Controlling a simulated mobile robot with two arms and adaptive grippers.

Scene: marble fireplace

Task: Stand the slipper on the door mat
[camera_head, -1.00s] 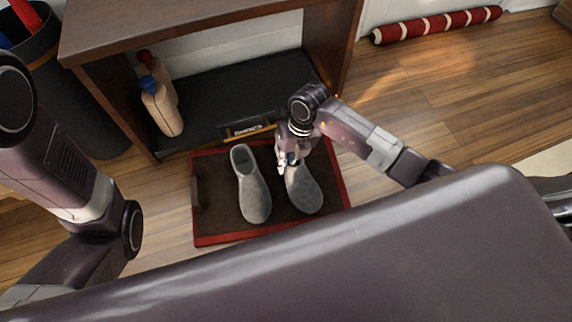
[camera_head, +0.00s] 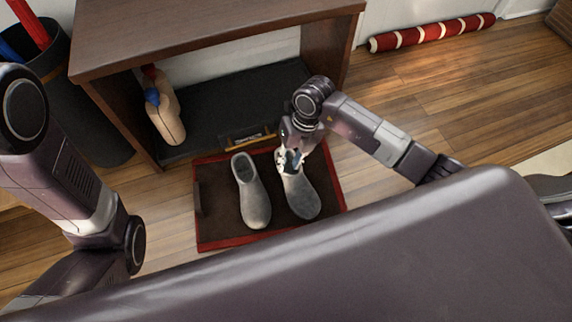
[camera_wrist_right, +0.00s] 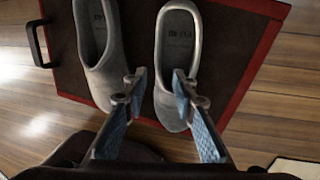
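Two grey slippers lie sole down, side by side on the dark door mat with a red border (camera_head: 224,240). The left slipper (camera_head: 255,200) is fully in sight, and it also shows in the right wrist view (camera_wrist_right: 100,45). The right slipper (camera_head: 301,197) has its heel end partly hidden by my right gripper (camera_head: 291,160). In the right wrist view my right gripper's fingers (camera_wrist_right: 158,88) are apart. One is between the slippers and the other is over the right slipper (camera_wrist_right: 178,50). Whether they touch it is unclear. My left gripper is out of view.
A dark bin (camera_head: 75,100) stands at left. A red striped roll (camera_head: 432,32) lies at the wall. Wooden floor at right is clear.

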